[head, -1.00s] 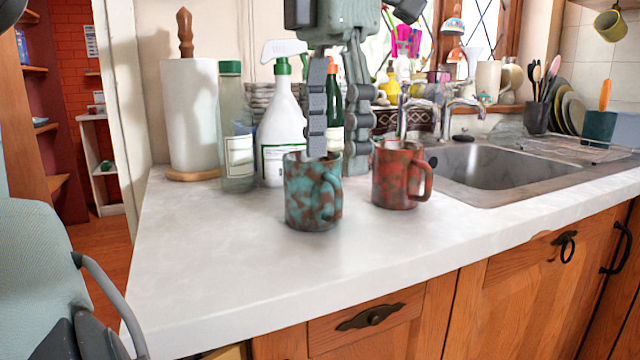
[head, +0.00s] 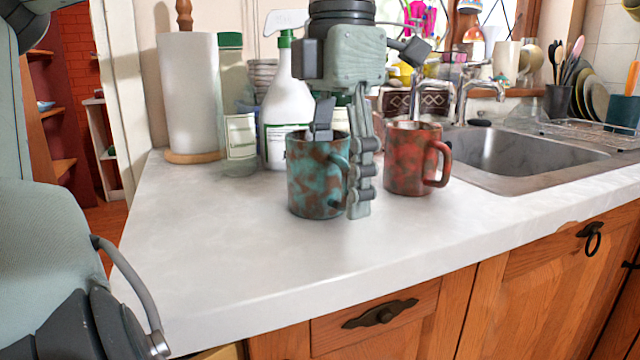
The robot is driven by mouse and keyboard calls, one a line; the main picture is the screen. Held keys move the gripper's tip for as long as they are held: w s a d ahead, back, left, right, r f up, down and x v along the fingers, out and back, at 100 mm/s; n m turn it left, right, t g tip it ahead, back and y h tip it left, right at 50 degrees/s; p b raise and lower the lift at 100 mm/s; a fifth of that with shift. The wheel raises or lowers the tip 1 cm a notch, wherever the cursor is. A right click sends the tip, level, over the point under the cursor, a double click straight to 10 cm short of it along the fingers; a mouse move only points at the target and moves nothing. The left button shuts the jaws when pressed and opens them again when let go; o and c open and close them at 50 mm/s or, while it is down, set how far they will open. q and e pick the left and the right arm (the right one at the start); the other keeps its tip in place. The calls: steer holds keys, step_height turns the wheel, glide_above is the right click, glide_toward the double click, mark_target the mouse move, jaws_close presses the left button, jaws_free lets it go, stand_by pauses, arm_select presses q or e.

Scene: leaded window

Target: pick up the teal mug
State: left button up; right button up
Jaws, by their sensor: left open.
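The teal mug (head: 312,185), mottled teal and brown, stands upright on the white counter. Its handle faces right and is partly covered by a finger of my left gripper (head: 341,175). The gripper reaches down from above with its fingers apart. One finger comes down at the mug's rim; I cannot tell whether its tip is inside the mug or behind it. The other finger runs down the mug's right side, in front of the handle, nearly to the counter. The mug is not lifted. My right gripper is not in view.
A red mug (head: 408,165) stands close to the right of the gripper. Behind are a white spray bottle (head: 287,105), a clear bottle (head: 238,120) and a paper towel roll (head: 188,95). The sink (head: 520,152) is at right. The front counter is clear.

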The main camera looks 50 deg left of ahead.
mark_target(340, 158)
arm_select(q)
steer(key=shift+f, duration=0.1)
jaws_close()
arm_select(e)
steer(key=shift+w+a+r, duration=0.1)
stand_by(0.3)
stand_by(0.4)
arm_select(q)
steer(key=shift+r, duration=0.9)
step_height(340, 158, up, 3)
steer(key=shift+f+p, duration=0.2)
steer(key=shift+p, duration=0.2)
steer(key=s+d+r, duration=0.6)
steer(key=s, duration=0.4)
steer(key=shift+r+p, duration=0.3)
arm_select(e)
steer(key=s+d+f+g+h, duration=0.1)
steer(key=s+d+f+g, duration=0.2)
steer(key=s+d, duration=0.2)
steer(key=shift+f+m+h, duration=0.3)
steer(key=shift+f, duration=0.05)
